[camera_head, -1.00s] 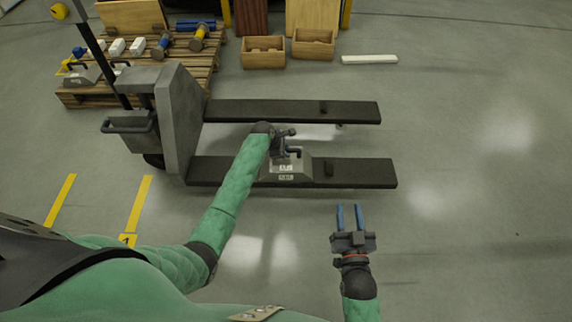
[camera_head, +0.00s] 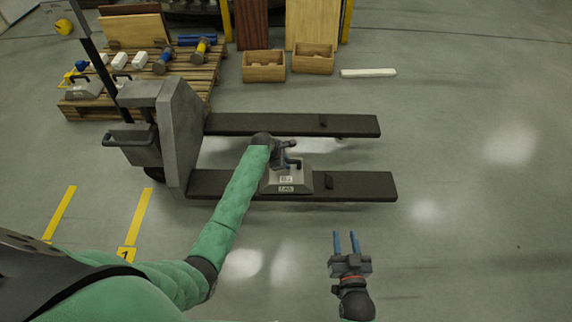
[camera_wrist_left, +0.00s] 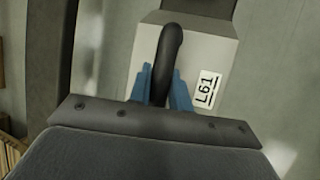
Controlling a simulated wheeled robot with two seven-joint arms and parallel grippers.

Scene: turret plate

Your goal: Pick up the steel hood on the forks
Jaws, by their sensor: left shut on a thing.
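The steel hood (camera_head: 301,181) is a grey box with sloped sides, white labels and a dark handle on top. It is at the near fork (camera_head: 362,187) of the pallet truck. My left gripper (camera_head: 287,157) is shut on its handle. In the left wrist view, the blue fingers (camera_wrist_left: 164,88) lie on both sides of the black handle (camera_wrist_left: 170,50), and the hood's label reads L61 (camera_wrist_left: 207,88). Whether the hood touches the fork is hard to tell. My right gripper (camera_head: 346,243) is open and empty over the floor, in front of the near fork.
The pallet truck's upright body (camera_head: 180,130) stands left of the hood, and its far fork (camera_head: 275,124) lies behind. A wooden pallet (camera_head: 190,75) with tools and another hood (camera_head: 84,89) stands at the back left. Wooden boxes (camera_head: 264,66) stand behind. Floor at the right is clear.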

